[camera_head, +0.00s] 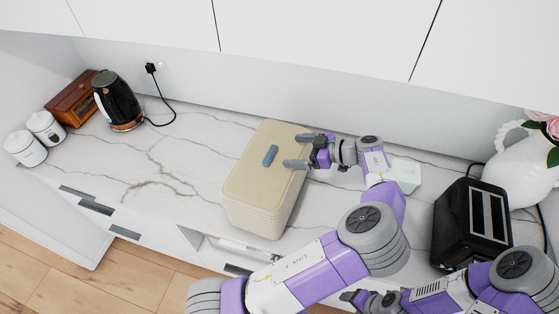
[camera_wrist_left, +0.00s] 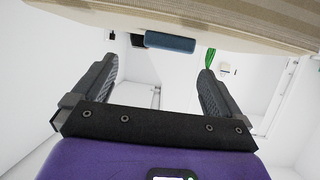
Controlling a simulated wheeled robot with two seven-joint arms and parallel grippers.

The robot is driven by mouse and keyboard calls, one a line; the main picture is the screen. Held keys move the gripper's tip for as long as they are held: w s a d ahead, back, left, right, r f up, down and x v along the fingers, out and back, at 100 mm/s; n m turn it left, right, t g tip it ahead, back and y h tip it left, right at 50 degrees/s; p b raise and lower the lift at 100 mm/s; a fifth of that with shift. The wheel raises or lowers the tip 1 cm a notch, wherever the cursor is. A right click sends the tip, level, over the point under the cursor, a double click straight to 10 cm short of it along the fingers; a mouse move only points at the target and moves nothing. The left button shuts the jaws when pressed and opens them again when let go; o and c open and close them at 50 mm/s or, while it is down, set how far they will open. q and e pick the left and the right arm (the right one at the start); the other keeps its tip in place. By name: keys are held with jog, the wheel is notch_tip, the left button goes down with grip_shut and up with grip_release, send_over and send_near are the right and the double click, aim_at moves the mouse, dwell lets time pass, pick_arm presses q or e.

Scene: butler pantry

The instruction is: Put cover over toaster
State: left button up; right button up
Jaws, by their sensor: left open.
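The beige cover (camera_head: 255,200) stands on the marble counter in the middle of the head view, with a blue handle (camera_head: 271,155) on its top. In the left wrist view the blue handle (camera_wrist_left: 170,42) shows ahead of the fingers, near the cover's edge. My left gripper (camera_head: 296,150) is open and empty at the cover's right side, its fingers pointing at the handle but apart from it. The black toaster (camera_head: 445,226) stands uncovered on the counter at right. My right gripper (camera_head: 350,297) shows partly at the bottom edge; its jaw state is unclear.
A white vase (camera_head: 511,178) with flowers stands behind the toaster. A pale green block-like item (camera_head: 407,176) lies behind my left arm. A black kettle (camera_head: 117,101), wooden box (camera_head: 73,98) and two white canisters (camera_head: 25,149) stand at far left. Counter left of the cover is clear.

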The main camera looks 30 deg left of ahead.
aim_at(273, 154)
pick_arm(q)
jog(key=shift+s+a+f, duration=0.15)
jog(key=shift+s+a, duration=0.75)
jog(key=x, duration=0.2)
jog(key=p+x, duration=0.1)
jog(key=x, duration=0.1)
jog(key=shift+a+f+p, duration=0.1)
jog(key=shift+f+p, duration=0.2)
jog(key=shift+f, duration=0.15)
jog(key=shift+s+a+f, duration=0.1)
jog(key=shift+a, duration=0.15)
jog(key=shift+c, duration=0.5)
jog(key=c, duration=1.3)
pick_arm(e)
jog(key=shift+s+r, duration=0.25)
jog(key=shift+r, duration=0.2)
jog(key=shift+s+r, duration=0.2)
jog(key=shift+r, duration=0.25)
